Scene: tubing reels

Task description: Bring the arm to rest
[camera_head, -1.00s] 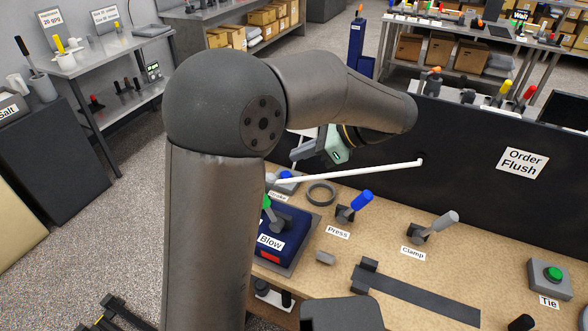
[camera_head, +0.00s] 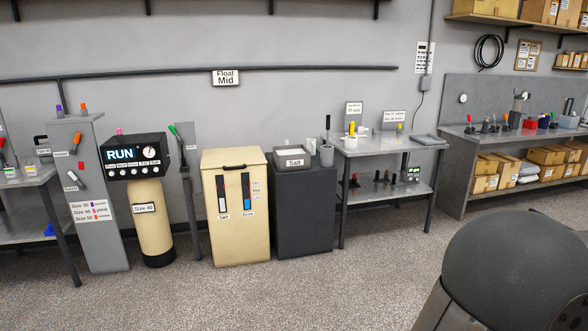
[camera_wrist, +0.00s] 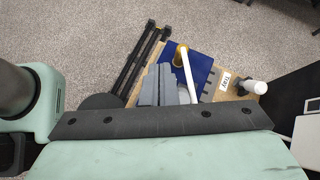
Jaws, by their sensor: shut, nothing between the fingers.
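My gripper (camera_wrist: 166,84) shows in the wrist view as grey fingers closed together beyond a dark bar, with nothing held between them. It points down over a floor and bench edge, and no contact with anything is visible. My arm shows in the head view only as a dark rounded joint at the lower right. The gripper is outside the head view.
In the wrist view, a blue plate (camera_wrist: 203,66), a white rod (camera_wrist: 188,75) and a white-handled lever (camera_wrist: 254,87) are near the fingers on the wooden bench. In the head view, a beige cabinet (camera_head: 236,240), a dark cabinet (camera_head: 305,215) and metal tables line the wall; open floor lies in front.

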